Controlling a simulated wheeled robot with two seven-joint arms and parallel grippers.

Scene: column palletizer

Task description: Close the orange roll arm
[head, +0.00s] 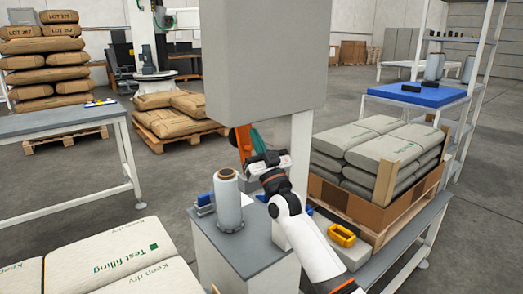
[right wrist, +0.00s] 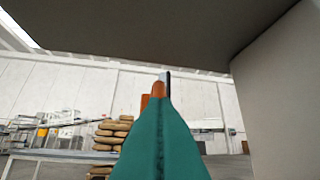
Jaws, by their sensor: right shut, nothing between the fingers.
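The orange roll arm (head: 243,141) shows in the head view just below the large grey panel, at the left of my right gripper. In the right wrist view, orange parts (right wrist: 158,90) show in the middle, above a teal sheet-like piece (right wrist: 160,150). The teal piece also shows beside the orange arm in the head view. My right gripper (head: 262,158) is shut and empty, close to the orange arm and partly in front of it. I cannot tell whether they touch. The arm's lower end and hinge are hidden. My left gripper is not in view.
A large grey panel (head: 262,60) hangs above my right gripper. A crate of grey sacks (head: 362,218) stands at the right. Sacks lie at the front left.

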